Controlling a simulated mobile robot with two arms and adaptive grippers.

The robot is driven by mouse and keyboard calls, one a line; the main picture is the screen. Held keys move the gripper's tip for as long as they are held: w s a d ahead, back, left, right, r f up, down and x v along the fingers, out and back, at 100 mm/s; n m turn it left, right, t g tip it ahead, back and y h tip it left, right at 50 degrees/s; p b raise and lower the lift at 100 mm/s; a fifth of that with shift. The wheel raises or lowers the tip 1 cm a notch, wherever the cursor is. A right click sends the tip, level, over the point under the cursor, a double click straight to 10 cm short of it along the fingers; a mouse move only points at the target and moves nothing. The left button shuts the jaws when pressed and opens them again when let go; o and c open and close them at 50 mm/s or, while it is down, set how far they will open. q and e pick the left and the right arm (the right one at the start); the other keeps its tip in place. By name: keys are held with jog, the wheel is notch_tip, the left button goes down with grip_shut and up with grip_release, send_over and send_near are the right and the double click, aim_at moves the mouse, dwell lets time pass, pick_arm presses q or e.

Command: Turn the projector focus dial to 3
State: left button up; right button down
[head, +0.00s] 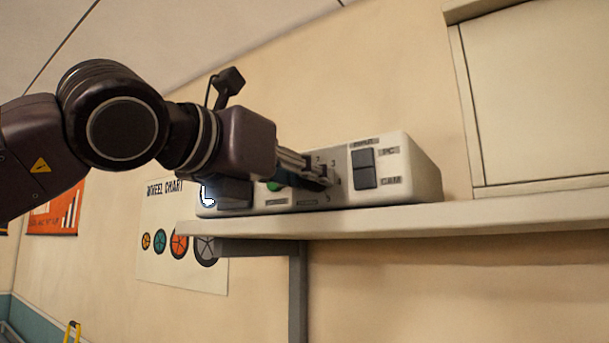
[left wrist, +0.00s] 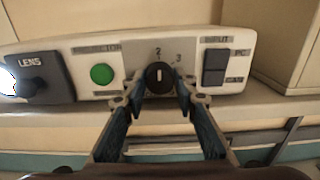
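The projector (head: 418,172) is a white box on a wall shelf. Its black round focus dial (left wrist: 159,77) sits in a grey panel in the left wrist view. The dial's white mark points about straight up, towards the 2; the 3 stands to the upper right. My left gripper (left wrist: 160,92) is in front of the dial, one fingertip on each side, with small gaps showing. Whether the tips reach around the dial's sides is hard to tell. In the head view my left gripper (head: 322,174) hides most of the dial. My right gripper is not in view.
A green button (left wrist: 102,74) and the dark lens (left wrist: 40,80) are left of the dial. A dark input rocker switch (left wrist: 214,67) is close on its right. The shelf (head: 400,218) runs below; a cabinet (head: 535,90) is at the right.

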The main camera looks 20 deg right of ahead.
pick_arm(q)
jog(key=c, duration=0.5)
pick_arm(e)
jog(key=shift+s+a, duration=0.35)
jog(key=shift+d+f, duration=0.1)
pick_arm(q)
jog(key=shift+m+b, duration=0.75)
jog(key=shift+m, duration=4.05)
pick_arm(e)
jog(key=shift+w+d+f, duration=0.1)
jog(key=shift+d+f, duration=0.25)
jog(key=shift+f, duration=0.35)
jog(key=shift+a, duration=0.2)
